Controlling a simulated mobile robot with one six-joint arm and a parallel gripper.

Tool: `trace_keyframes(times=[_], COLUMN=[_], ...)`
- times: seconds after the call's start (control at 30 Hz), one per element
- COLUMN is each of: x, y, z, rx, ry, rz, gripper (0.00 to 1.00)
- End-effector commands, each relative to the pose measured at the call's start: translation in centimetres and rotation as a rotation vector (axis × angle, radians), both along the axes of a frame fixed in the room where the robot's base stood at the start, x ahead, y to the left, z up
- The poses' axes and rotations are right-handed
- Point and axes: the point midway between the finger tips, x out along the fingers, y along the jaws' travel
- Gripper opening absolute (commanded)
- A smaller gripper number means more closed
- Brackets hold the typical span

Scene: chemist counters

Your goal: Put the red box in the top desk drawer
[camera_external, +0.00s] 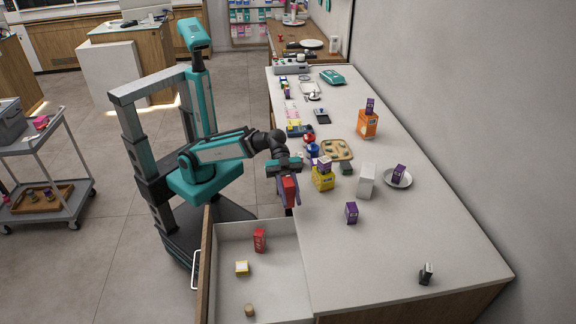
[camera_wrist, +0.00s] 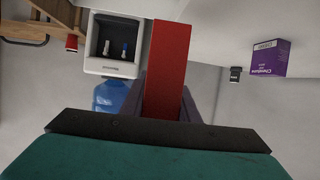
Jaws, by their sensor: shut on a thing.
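My gripper (camera_external: 288,188) is shut on a red box (camera_external: 289,187) and holds it above the counter's left edge, by the back end of the drawer. In the wrist view the red box (camera_wrist: 166,70) stands out from between the jaws. The top desk drawer (camera_external: 230,291) is pulled open at the front left of the counter. Inside it lie another red box (camera_external: 259,240), a yellow and white box (camera_external: 241,268) and a small tan piece (camera_external: 249,310).
On the counter near my gripper are a yellow box (camera_external: 323,180), a white box (camera_external: 366,181), purple boxes (camera_external: 351,213) and a plate (camera_external: 397,179). An orange box (camera_external: 368,124) and a tan tray (camera_external: 337,150) stand farther back. The drawer has bare floor around its contents.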

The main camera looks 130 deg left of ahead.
Motion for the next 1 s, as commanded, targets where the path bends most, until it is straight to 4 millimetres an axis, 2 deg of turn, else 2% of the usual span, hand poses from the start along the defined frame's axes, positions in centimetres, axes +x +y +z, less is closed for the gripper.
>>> trace_keyframes(times=[0.17,0.37,0.7,1.0], x=[0.1,0.6,1.6,1.6], y=[-0.4,-2.1,-7.6,-12.8], z=[-0.3,-1.7,-6.5,-11.2], rx=[0.0,0.002,0.007,0.007], ry=[0.001,0.005,0.01,0.009], rz=[-0.009,-0.053,-0.188,-0.306], gripper=[0.04,0.04,0.04,0.04])
